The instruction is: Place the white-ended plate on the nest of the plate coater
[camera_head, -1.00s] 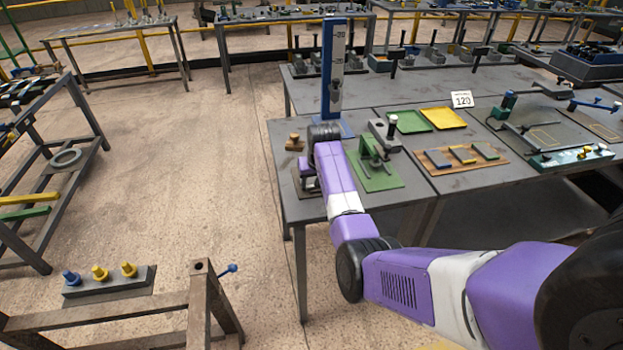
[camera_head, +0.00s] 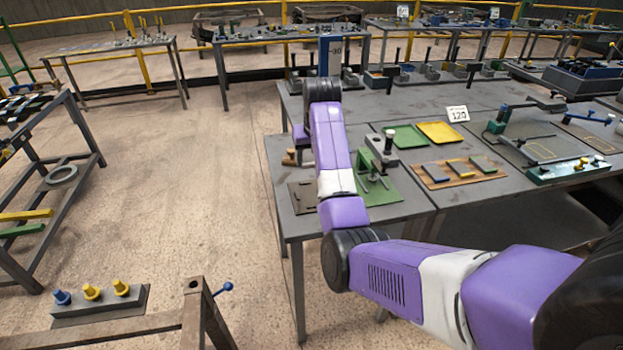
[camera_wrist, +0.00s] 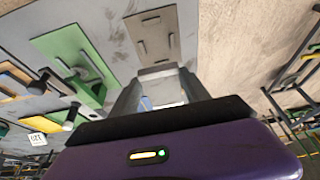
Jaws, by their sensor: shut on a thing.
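My gripper (camera_wrist: 157,82) is shut on a thin grey piece (camera_wrist: 157,71) that shows at its fingertips in the wrist view. A small pale bluish-white part (camera_wrist: 146,103) shows between the fingers. This fits the white-ended plate, but most of it is hidden. In the head view my gripper (camera_head: 299,136) is largely hidden behind my arm, raised above the left bench. A flat brown-grey base with slots (camera_wrist: 152,34) lies empty below it. A station with a green post (camera_head: 503,114) and a yellow-outlined grey plate (camera_head: 543,146) stands right; I cannot tell if it is the coater.
A green clamp fixture (camera_head: 375,187) stands right of my arm. Green (camera_head: 408,136) and yellow (camera_head: 440,132) trays lie behind a wooden board (camera_head: 433,184) with three coloured-end plates. A blue column (camera_head: 325,56) rises behind my arm.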

